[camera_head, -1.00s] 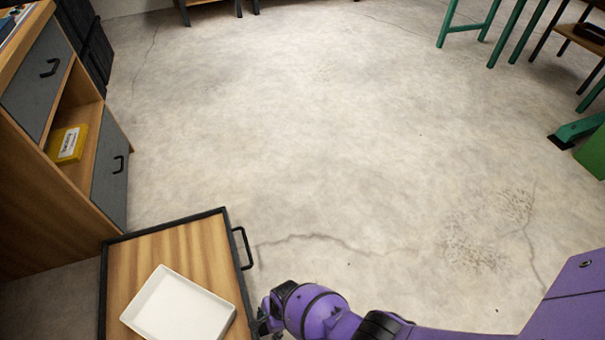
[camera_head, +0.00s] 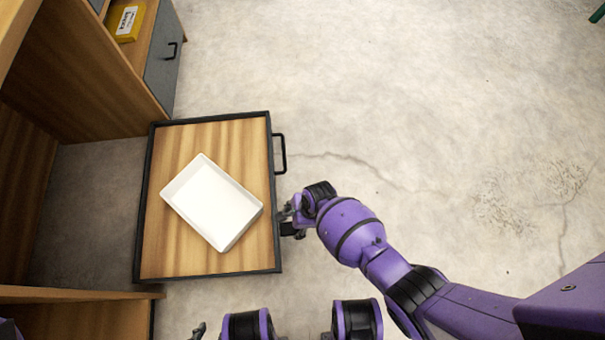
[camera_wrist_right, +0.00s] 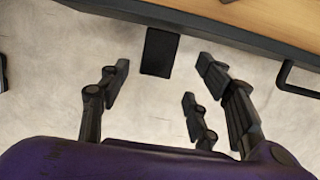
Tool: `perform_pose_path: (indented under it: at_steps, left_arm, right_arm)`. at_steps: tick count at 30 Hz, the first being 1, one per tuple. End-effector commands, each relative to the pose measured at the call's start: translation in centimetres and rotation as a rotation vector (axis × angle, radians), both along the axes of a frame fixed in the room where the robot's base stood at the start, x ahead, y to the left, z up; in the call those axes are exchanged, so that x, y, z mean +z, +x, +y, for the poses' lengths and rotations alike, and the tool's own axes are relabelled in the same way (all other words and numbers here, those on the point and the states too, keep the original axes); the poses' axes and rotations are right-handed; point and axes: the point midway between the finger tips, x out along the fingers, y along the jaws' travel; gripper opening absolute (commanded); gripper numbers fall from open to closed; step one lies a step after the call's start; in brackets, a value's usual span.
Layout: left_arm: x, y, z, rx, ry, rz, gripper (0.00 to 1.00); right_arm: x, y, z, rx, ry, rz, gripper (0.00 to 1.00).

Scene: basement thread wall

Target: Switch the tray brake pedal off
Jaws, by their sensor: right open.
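The wood-topped cart (camera_head: 160,240) with a black rim stands left of centre in the head view. In the right wrist view, a dark rectangular plate (camera_wrist_right: 160,52), which looks like the brake pedal, sticks out from below the cart's black edge. In the head view, a small black piece (camera_head: 291,230) at the cart's right side may be the same plate, partly hidden by my gripper. My right gripper (camera_wrist_right: 162,80) is open and empty. Its fingers are spread on either side of the plate, short of it. In the head view, my right gripper (camera_head: 289,212) is beside the cart's right edge.
A white tray (camera_head: 210,203) lies on the cart top. A black handle (camera_head: 284,154) sticks out from its right side. A wooden cabinet (camera_head: 90,90) with a yellow box (camera_head: 125,20) stands at upper left. Open concrete floor (camera_head: 420,100) lies to the right.

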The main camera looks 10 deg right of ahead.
Motion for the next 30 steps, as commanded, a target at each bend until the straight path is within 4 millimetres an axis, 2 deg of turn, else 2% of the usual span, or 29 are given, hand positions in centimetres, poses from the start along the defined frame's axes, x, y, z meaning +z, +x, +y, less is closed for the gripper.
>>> perform_pose_path:
  at_steps: [6,12,18,30]
  left_arm:
    - [0.0,0.0,0.0,-0.001,0.000,0.000,0.23]
    - [0.0,0.0,0.0,-0.001,0.000,0.000,0.23]
    - [0.0,0.0,0.0,-0.001,0.000,0.000,0.23]
    - [0.0,0.0,0.0,-0.001,0.000,0.000,0.23]
  right_arm:
    - [3.2,-0.4,-1.0,-0.002,-0.001,0.005,0.58]
    - [5.4,-0.5,-1.6,-0.001,-0.002,0.008,0.58]
    - [6.1,-0.7,-1.8,-0.002,-0.003,0.010,0.58]
    - [6.1,-0.7,-1.8,0.000,-0.003,0.010,0.58]
